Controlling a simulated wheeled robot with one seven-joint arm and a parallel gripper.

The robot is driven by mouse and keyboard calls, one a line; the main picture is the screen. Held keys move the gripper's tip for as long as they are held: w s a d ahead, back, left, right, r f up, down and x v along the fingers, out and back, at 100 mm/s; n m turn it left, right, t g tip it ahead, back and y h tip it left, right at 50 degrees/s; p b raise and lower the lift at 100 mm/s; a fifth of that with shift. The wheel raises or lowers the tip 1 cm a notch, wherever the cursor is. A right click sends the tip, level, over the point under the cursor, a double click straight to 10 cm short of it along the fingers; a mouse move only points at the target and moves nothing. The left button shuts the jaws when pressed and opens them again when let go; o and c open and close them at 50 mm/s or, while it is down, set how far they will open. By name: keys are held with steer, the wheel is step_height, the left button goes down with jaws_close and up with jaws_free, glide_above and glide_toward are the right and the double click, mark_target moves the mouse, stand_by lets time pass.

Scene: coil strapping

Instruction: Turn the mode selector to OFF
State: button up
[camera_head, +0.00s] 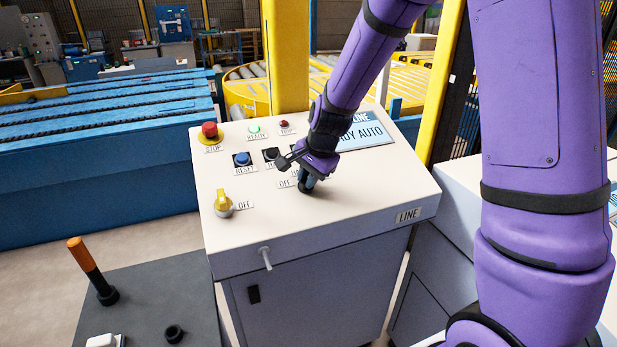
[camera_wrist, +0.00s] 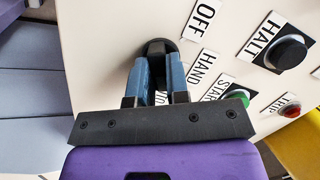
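The mode selector (camera_wrist: 161,47) is a black rotary knob on the cream panel, with OFF, HAND and partly hidden labels around it in the wrist view. My gripper (camera_wrist: 159,68) has its two blue fingers on either side of the knob's grip, close against it and apparently closed on it. In the head view my gripper (camera_head: 308,184) points down at the panel's right-middle part and hides most of the knob. The OFF label (camera_wrist: 205,14) is up and right of the knob in the wrist view. The knob's exact pointing direction is hidden by the fingers.
A yellow switch (camera_head: 223,204) with its own OFF label sits at the panel's front left. A red stop button (camera_head: 209,130), blue reset button (camera_head: 242,159) and black HALT button (camera_wrist: 285,54) are nearby. The display (camera_head: 363,130) reads AUTO. A lever (camera_head: 92,270) stands front left.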

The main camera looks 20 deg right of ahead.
jaws_close()
steer(key=n, duration=0.5)
steer(key=shift+n+g+h, duration=0.3)
steer(key=shift+g+h, duration=0.1)
steer(key=n+h, duration=0.1)
steer(key=n, duration=0.5)
steer(key=shift+a, duration=0.15)
steer(key=n+h, duration=0.1)
steer(key=n, duration=0.5)
steer(key=shift+a, duration=0.1)
steer(key=n+h, duration=0.1)
steer(key=n, duration=0.4)
steer(key=shift+n+t, duration=0.3)
steer(key=o, duration=0.7)
jaws_free()
